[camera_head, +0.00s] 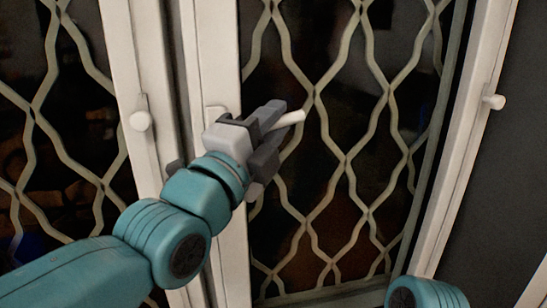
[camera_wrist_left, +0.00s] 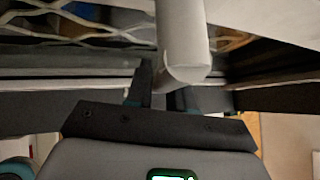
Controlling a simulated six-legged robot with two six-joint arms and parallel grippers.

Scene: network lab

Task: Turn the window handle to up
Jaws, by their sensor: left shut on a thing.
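A white window handle (camera_head: 289,120) sits on the white frame in the middle of the head view. Its free end sticks out to the right, tilted slightly upward, past the gripper. My left gripper (camera_head: 268,138) is shut on this handle, with one dark finger above it and one below. The gripper hides the handle's middle. In the left wrist view the handle (camera_wrist_left: 182,42) is a pale rounded bar reaching down toward my left gripper (camera_wrist_left: 163,98). My right gripper is out of view.
A second white handle (camera_head: 141,119) is on the frame to the left, and a third white knob-like handle (camera_head: 493,101) is at the right. A wavy metal grille (camera_head: 345,155) covers the dark glass behind the gripper. A teal part of mine shows at bottom right.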

